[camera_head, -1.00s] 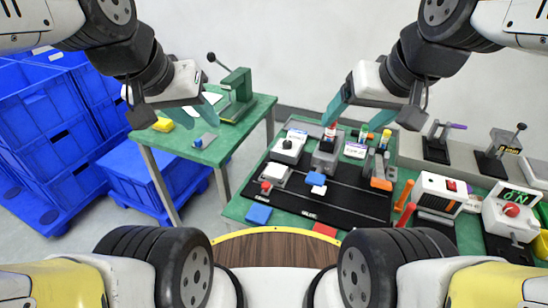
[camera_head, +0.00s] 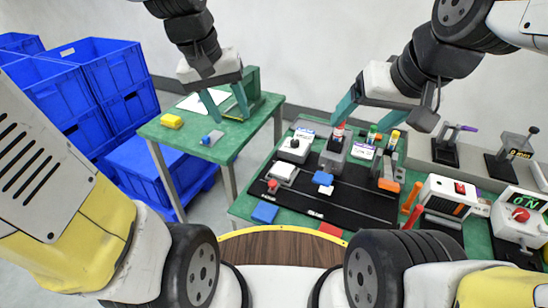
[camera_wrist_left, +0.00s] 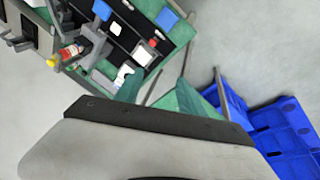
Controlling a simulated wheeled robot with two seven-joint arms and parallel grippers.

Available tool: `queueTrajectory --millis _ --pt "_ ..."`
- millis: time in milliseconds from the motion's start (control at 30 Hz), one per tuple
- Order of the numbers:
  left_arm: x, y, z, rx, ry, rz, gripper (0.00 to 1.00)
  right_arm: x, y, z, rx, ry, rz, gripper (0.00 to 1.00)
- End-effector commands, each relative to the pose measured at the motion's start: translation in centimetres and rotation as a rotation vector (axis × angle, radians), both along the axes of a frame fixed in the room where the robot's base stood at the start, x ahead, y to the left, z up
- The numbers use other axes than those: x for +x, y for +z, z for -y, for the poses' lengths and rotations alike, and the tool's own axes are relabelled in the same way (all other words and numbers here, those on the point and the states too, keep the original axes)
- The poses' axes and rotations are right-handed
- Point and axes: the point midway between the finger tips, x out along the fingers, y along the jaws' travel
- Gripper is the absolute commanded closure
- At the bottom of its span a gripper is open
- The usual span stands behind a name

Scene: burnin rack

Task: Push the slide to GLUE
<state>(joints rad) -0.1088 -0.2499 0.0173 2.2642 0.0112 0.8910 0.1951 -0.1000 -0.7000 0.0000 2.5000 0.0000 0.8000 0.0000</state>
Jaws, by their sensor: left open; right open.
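The black board (camera_head: 355,203) with long grooves lies on the green table. A blue block (camera_head: 323,178) and a white block (camera_head: 326,190) sit on it, and a white block with a red knob (camera_head: 282,172) sits at its left; I cannot tell which is the slide. The small white labels on the front edge are too small to read. My left gripper (camera_head: 227,106) is open and empty, above the left table and apart from the board. My right gripper (camera_head: 366,118) is open and empty, above the board's back fixtures. The board also shows in the left wrist view (camera_wrist_left: 120,38).
A green press (camera_head: 245,95), a yellow block (camera_head: 171,121) and a small blue-knobbed part (camera_head: 211,138) stand on the left table. Red-, green- and yellow-capped bottles stand behind the board. A switch box (camera_head: 447,195) stands at right. Blue crates (camera_head: 90,80) fill the far left.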

Motion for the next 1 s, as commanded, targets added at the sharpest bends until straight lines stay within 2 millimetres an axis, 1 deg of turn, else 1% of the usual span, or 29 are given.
queueTrajectory --millis 33,100,267,467,500,600,733,833,1000 --pt "1.1 -1.0 0.5 -0.001 0.011 -0.048 0.53 0.0 0.0 0.0 0.0 0.0 0.0 0.23" --pt "2.4 -2.2 1.1 -0.003 0.032 -0.107 0.53 0.0 0.0 0.0 0.0 0.0 0.0 0.23" --pt "5.2 -5.6 2.5 -0.001 0.083 -0.244 0.53 0.0 0.0 0.0 0.0 0.0 0.0 0.23" --pt "7.9 -11.0 4.5 0.015 0.148 -0.413 0.53 0.0 0.0 0.0 0.0 0.0 0.0 0.23" --pt "8.3 -12.2 4.9 0.019 0.162 -0.446 0.53 0.0 0.0 0.0 0.0 0.0 0.0 0.23" --pt "9.1 -15.0 5.8 0.032 0.192 -0.521 0.53 0.0 0.0 0.0 0.0 0.0 0.0 0.23" --pt "9.6 -18.0 6.8 0.048 0.223 -0.595 0.53 0.0 0.0 0.0 0.0 0.0 0.0 0.23" --pt "9.8 -19.3 7.2 0.055 0.238 -0.626 0.53 0.0 0.0 0.0 0.0 0.0 0.0 0.23" --pt "9.6 -20.6 7.5 0.06 0.247 -0.647 0.53 0.0 0.0 0.0 0.0 0.0 0.0 0.23"
